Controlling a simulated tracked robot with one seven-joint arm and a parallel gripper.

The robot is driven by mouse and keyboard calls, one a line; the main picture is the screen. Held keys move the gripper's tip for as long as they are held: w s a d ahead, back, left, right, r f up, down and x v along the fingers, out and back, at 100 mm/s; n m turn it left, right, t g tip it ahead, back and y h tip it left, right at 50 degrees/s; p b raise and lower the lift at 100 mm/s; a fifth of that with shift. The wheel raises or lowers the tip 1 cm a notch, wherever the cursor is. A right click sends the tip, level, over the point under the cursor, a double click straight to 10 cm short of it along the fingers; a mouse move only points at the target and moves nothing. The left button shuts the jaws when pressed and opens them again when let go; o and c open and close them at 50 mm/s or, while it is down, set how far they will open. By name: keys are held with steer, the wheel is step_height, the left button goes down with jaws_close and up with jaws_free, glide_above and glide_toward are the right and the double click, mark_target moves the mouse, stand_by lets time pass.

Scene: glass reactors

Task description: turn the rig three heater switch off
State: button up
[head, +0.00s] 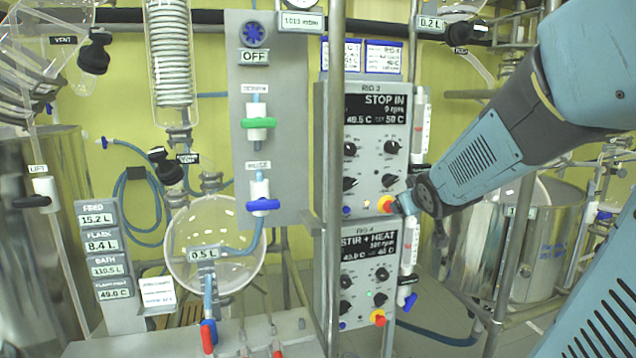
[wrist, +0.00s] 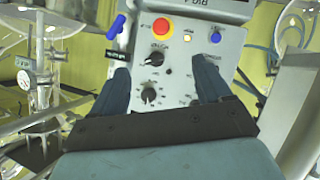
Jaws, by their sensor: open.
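The rig three control box (head: 376,125) hangs on the rack in the head view; its display reads STOP IN, 0 rpm, 49.5 C and 50 C. It has several black knobs, and a red and yellow button (head: 385,204) at its lower right. The wrist view shows its panel upside down, with that button (wrist: 162,29), a small lit amber-white element (wrist: 190,35), a blue knob (wrist: 215,37) and a black knob (wrist: 155,58). The small labels are unreadable, so I cannot tell which is the heater switch. My gripper (wrist: 163,82) is open and empty, its fingers either side of the black knobs.
The rig four box (head: 368,270) is directly below, showing STIR + HEAT. A metal pole (head: 335,180) runs vertically by the boxes' left edge. A blue-handled valve tube (head: 409,265) stands at their right. Glass vessels and a grey valve panel (head: 262,185) are to the left.

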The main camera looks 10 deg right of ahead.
mark_target(393, 183)
steer(key=shift+o, duration=0.2)
steer(key=w+d+n+t+y, duration=0.1)
steer(key=w+d+n+t, duration=0.1)
steer(key=w+d, duration=0.3)
steer(key=shift+f+n+t+y, duration=0.3)
steer(key=shift+f+n+t, duration=0.1)
steer(key=shift+t, duration=0.4)
steer(key=w+y, duration=0.1)
steer(key=w, duration=0.3)
steer(key=w+n+t, duration=0.1)
steer(key=w, duration=0.4)
steer(key=w+f+n+t+y, duration=0.1)
steer(key=w, duration=0.4)
steer(key=shift+w+d+y, duration=0.2)
steer(key=shift+d+y, duration=0.1)
steer(key=shift+d, duration=0.1)
steer(key=shift+r, duration=0.1)
steer(key=shift+c, duration=0.5)
steer(key=c, duration=0.9)
steer(key=shift+c, duration=0.2)
